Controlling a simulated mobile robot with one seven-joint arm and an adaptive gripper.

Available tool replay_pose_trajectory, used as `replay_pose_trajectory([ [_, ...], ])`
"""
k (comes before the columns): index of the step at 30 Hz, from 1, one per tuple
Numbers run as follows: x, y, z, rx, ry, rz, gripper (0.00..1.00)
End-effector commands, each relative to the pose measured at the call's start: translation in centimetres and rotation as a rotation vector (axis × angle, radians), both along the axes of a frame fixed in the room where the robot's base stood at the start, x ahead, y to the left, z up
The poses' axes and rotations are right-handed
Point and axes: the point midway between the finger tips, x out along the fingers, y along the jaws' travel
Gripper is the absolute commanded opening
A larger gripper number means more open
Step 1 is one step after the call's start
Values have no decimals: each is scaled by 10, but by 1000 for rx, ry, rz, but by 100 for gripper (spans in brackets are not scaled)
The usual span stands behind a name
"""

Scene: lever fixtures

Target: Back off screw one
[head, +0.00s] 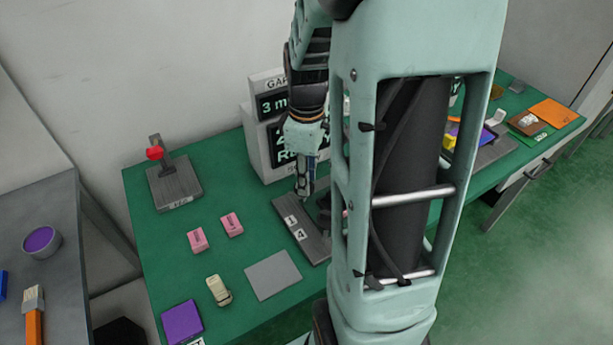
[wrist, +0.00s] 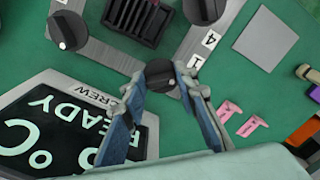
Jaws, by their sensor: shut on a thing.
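Screw one is a dark round knob (wrist: 160,74) beside the label 1 (wrist: 196,61), on a corner of a grey plate (wrist: 112,54). My gripper (wrist: 160,90) is shut on screw one, a fingertip at each side of the knob. The plate also shows in the head view (head: 318,250), with labels 1 and 4. There my gripper (head: 305,192) points down at its back left corner, and the knob is hidden. Other dark knobs sit at the plate's corners, one at upper left (wrist: 68,30) and one beside label 4 (wrist: 203,10).
A display box (head: 262,150) stands close behind the plate; its screen (wrist: 70,130) reads READY. My arm hides part of the right side.

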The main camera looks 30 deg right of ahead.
Motion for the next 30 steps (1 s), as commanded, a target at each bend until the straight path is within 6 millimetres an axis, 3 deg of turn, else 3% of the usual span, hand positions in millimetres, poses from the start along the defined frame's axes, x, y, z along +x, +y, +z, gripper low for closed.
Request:
replay_pose_trajectory([
  [18,1,-1,1,-1,-1,46,3],
  [19,1,-1,1,-1,-1,46,28],
  [21,1,-1,1,-1,-1,46,36],
  [24,1,0,0,-1,-1,45,45],
  [30,0,0,0,-1,-1,44,45],
])
